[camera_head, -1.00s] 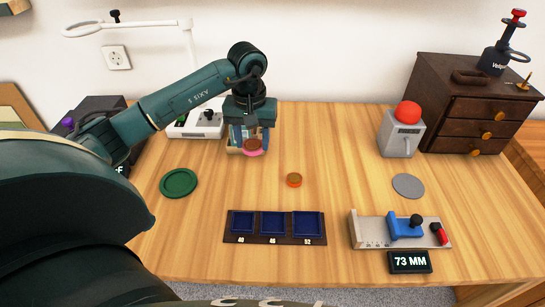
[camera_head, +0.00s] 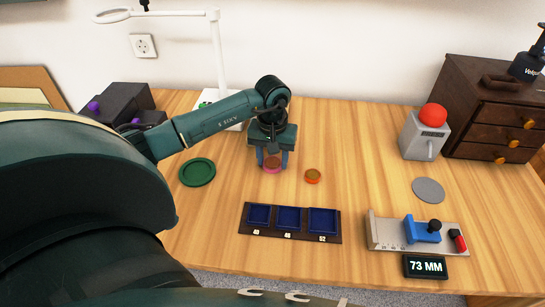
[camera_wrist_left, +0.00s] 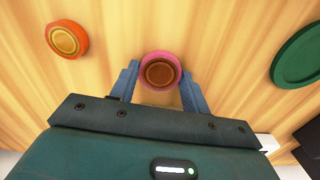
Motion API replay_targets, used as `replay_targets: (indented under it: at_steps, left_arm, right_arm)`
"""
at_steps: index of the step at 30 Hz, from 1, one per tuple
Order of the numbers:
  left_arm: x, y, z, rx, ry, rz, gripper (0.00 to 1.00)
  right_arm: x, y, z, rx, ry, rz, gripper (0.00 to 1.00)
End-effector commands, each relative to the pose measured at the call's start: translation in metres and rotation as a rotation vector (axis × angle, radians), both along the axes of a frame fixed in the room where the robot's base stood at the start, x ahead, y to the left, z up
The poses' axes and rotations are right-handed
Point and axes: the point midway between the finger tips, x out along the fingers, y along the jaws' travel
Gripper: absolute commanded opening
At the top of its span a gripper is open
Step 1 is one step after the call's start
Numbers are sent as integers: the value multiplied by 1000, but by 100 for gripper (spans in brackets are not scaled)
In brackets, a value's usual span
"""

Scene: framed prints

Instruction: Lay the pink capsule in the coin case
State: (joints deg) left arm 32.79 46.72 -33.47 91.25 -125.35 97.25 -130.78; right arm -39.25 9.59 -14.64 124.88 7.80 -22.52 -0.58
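The pink capsule (camera_head: 272,168), a round ring with a brown centre, is held between the two blue fingers of my left gripper (camera_head: 272,160). In the left wrist view the fingers flank the capsule (camera_wrist_left: 160,71) on both sides. Its exact height above the table is hard to tell. The coin case (camera_head: 333,238) is a dark brown tray with three blue square compartments, smallest at left and largest at right, all empty. It lies nearer me and slightly right of the gripper. My right gripper is not in view.
An orange capsule (camera_head: 313,176) sits right of the gripper. A green round dish (camera_head: 197,172) is at left and a grey disc (camera_head: 428,190) at right. A measuring slide (camera_head: 390,232) with a "73 MM" display (camera_head: 425,267) stands right of the case. Table between gripper and case is clear.

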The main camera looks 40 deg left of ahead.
Motion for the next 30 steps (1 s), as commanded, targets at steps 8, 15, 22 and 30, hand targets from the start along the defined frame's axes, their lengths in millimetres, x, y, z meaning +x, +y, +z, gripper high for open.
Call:
replay_targets:
  at_steps: [8, 15, 22, 30]
  left_arm:
    - [0, 0, 0, 0, 0, 0, 68]
    - [0, 0, 1, 0, 1, 0, 68]
    - [1, 1, 28, 2, -5, -1, 68]
    - [1, 0, 87, 1, -5, -1, 68]
  right_arm:
    - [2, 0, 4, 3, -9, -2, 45]
    - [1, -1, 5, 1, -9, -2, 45]
    - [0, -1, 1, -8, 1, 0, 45]
    - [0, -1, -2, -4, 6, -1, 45]
